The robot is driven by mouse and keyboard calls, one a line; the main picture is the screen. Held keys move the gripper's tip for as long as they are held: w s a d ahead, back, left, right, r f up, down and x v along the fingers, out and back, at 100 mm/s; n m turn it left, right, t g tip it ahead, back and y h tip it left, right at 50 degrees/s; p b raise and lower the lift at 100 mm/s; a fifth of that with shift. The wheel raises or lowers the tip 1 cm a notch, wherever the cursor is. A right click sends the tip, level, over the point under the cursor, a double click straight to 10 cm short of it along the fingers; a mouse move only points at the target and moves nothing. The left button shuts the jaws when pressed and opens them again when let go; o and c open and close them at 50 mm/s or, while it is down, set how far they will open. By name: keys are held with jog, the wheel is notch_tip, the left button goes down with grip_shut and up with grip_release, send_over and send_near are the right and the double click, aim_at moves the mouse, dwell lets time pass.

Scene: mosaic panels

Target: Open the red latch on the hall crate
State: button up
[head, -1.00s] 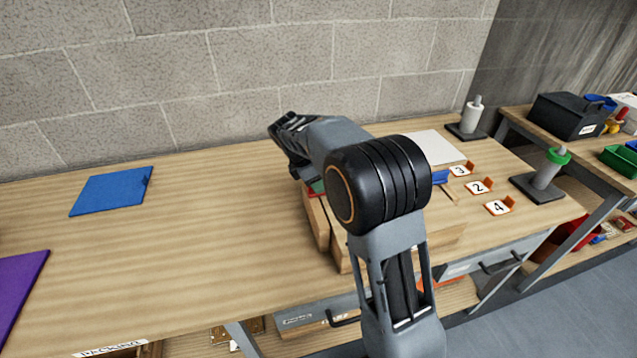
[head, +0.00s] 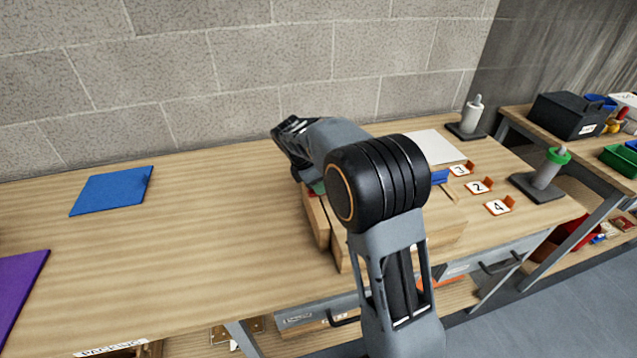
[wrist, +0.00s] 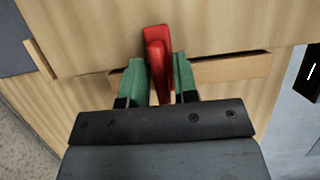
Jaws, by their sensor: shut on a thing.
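The red latch (wrist: 157,48) shows in the wrist view on the face of the wooden crate (wrist: 90,35). My gripper (wrist: 160,80) has its green fingers on both sides of the latch and is shut on it. The latch's upper end sticks out past the fingertips. In the head view the crate (head: 317,222) stands on the bench, partly hidden behind my arm. The latch and fingertips are hidden there by my arm.
The bench (head: 200,240) has a blue mat (head: 112,190) and a purple mat (head: 18,290) at left. Numbered orange holders (head: 480,187) and a grey post with a green ring (head: 548,172) stand at right. A wall (head: 220,80) is behind.

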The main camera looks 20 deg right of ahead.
jog(key=shift+r+m, duration=0.1)
jog(key=shift+m, duration=0.2)
jog(key=m+p, duration=0.1)
jog(key=m+g+p, duration=0.1)
jog(key=m, duration=0.1)
jog(key=shift+s+r, duration=0.1)
jog(key=shift+s, duration=0.15)
jog(key=m, duration=0.1)
jog(key=m+g+p, duration=0.1)
jog(key=m, duration=0.1)
jog(key=m+g+y+p, duration=0.1)
jog(key=shift+s+a, duration=0.2)
jog(key=shift+s, duration=0.15)
jog(key=m, duration=0.2)
jog(key=m+g+y+p, duration=0.1)
jog(key=m, duration=0.1)
jog(key=shift+s+a, duration=0.15)
jog(key=shift+a, duration=0.05)
jog(key=shift+s+a+m+y+p, duration=0.15)
jog(key=shift+m+y, duration=0.1)
jog(key=shift+m, duration=0.4)
jog(key=shift+w+a+m+y+p, duration=0.1)
jog(key=shift+m+y, duration=0.1)
jog(key=shift+m, duration=0.4)
jog(key=shift+s+a+m+y+p, duration=0.15)
jog(key=shift+m+y, duration=0.1)
jog(key=shift+m, duration=0.4)
jog(key=o, duration=0.6)
jog(key=shift+o, duration=0.2)
